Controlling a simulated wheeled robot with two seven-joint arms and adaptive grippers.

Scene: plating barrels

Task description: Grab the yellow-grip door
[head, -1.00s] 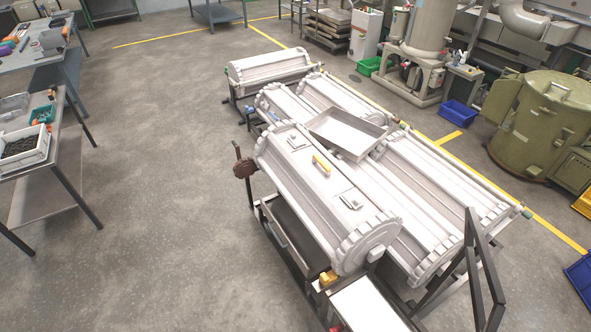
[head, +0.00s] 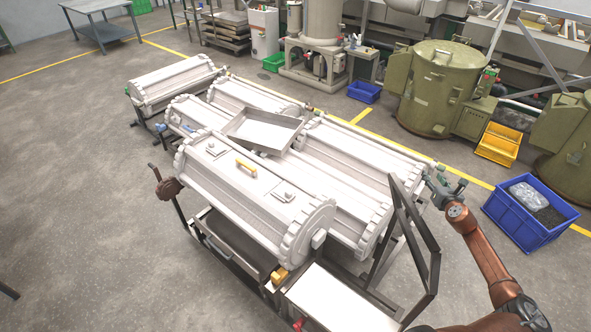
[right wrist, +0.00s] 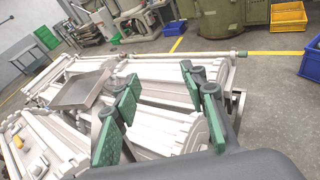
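The door (head: 228,165) is a long pale panel on top of the nearest white barrel (head: 300,235). Its yellow grip (head: 246,168) stands up between two pale latch plates, one at each side. The yellow grip also shows at the left edge of the right wrist view (right wrist: 18,142). My right gripper (head: 443,187) is to the right of the barrels, well apart from the door. In the right wrist view its green-padded fingers (right wrist: 160,118) are spread with nothing held between them. My left gripper is not in view.
A metal tray (head: 264,132) lies tilted across the barrels behind. A dark upright frame (head: 415,235) stands between my right gripper and the nearest barrel. A blue crate (head: 530,215) is on the floor at right.

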